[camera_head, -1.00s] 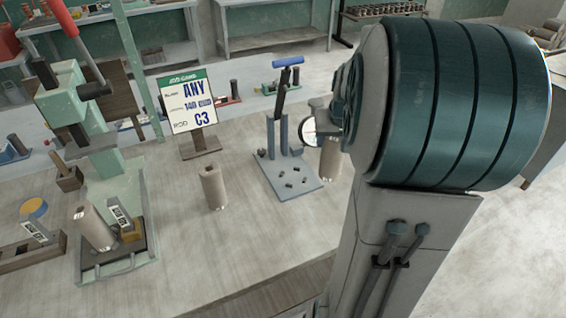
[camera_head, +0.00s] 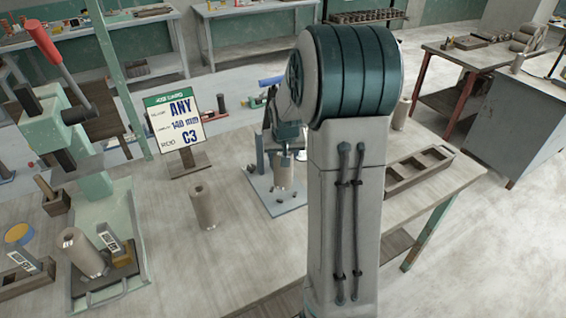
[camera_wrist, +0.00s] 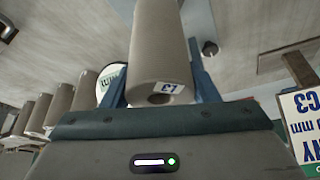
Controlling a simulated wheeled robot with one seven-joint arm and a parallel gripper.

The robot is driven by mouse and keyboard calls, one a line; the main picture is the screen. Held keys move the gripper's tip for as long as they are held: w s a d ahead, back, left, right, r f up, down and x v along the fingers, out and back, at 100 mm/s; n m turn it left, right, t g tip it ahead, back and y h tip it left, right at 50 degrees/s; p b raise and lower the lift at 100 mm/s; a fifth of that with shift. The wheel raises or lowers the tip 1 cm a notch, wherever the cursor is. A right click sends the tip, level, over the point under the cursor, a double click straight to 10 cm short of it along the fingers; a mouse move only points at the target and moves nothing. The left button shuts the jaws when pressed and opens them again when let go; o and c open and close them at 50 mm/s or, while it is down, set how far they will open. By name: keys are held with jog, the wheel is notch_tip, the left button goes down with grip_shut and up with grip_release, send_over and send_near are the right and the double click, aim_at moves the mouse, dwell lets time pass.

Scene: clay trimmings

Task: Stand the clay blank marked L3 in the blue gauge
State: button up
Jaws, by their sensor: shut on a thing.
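My gripper (camera_head: 286,155) is shut on the grey-brown clay blank (camera_head: 283,174), held upright. In the wrist view the blank (camera_wrist: 158,45) sits between my blue fingers, its L3 label (camera_wrist: 168,88) upside down beside the hole in its end. The blue gauge's base plate (camera_head: 284,208) lies beneath the blank in the head view. Part of the gauge is hidden behind my arm and gripper. Its white dial (camera_wrist: 108,84) shows left of the blank in the wrist view. I cannot tell whether the blank touches the plate.
Another blank (camera_head: 203,208) stands on the table left of the gauge. A job card (camera_head: 175,115) stands behind it. A green press fixture (camera_head: 112,262) with a blank (camera_head: 82,252) is at the left. An empty compartmented wooden tray (camera_head: 420,172) lies at the right.

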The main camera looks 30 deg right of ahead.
jog(key=shift+f+p, duration=0.4)
jog(key=shift+f, duration=1.55)
jog(key=shift+f, duration=0.2)
jog(key=o, duration=1.5)
jog(key=shift+r, duration=0.15)
jog(key=shift+s+r, duration=0.15)
jog(key=shift+r, duration=0.4)
jog(key=b+v, duration=0.1)
jog(key=v, duration=1)
jog(key=s+a+r+n, duration=0.1)
jog(key=s+a, duration=0.3)
jog(key=s, duration=0.3)
jog(key=s+a+r+n+y, duration=0.1)
jog(key=s+a, duration=0.4)
jog(key=s, duration=0.2)
jog(key=s+a+r+n, duration=0.1)
jog(key=s+a+n, duration=0.1)
jog(key=s+a, duration=0.3)
jog(key=shift+s+a+g+y, duration=0.15)
jog(key=shift+s+g, duration=0.05)
jog(key=shift+s, duration=0.55)
jog(key=shift+s+a+g+y, duration=0.1)
jog(key=shift+s+g+y, duration=0.1)
jog(key=shift+s, duration=0.6)
